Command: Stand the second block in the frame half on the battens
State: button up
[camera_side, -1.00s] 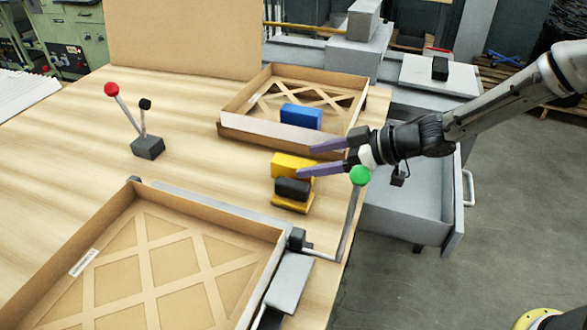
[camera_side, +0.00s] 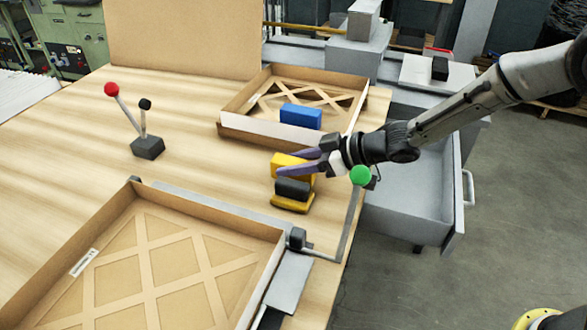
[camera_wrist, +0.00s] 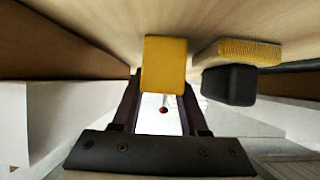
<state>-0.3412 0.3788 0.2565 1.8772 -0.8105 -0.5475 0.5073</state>
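A yellow block (camera_side: 287,159) stands on the table between the two cardboard frame halves; it also shows in the wrist view (camera_wrist: 165,62). My gripper (camera_side: 279,163) is open at the yellow block, one finger on each side. The wrist view shows the block between and ahead of the fingers (camera_wrist: 161,90); contact cannot be told. A blue block (camera_side: 301,116) stands inside the far frame half (camera_side: 262,127), which has crossed battens. The near frame half (camera_side: 213,213) has crossed battens and no block in it.
A brush with a black grip (camera_side: 292,188) and yellow base (camera_side: 291,203) sits close beside the yellow block. A lever with a green knob (camera_side: 360,175) rises near my gripper. A red-knobbed lever (camera_side: 112,89) stands at left.

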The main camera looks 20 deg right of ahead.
grip_shut()
jog(key=shift+r, duration=0.1)
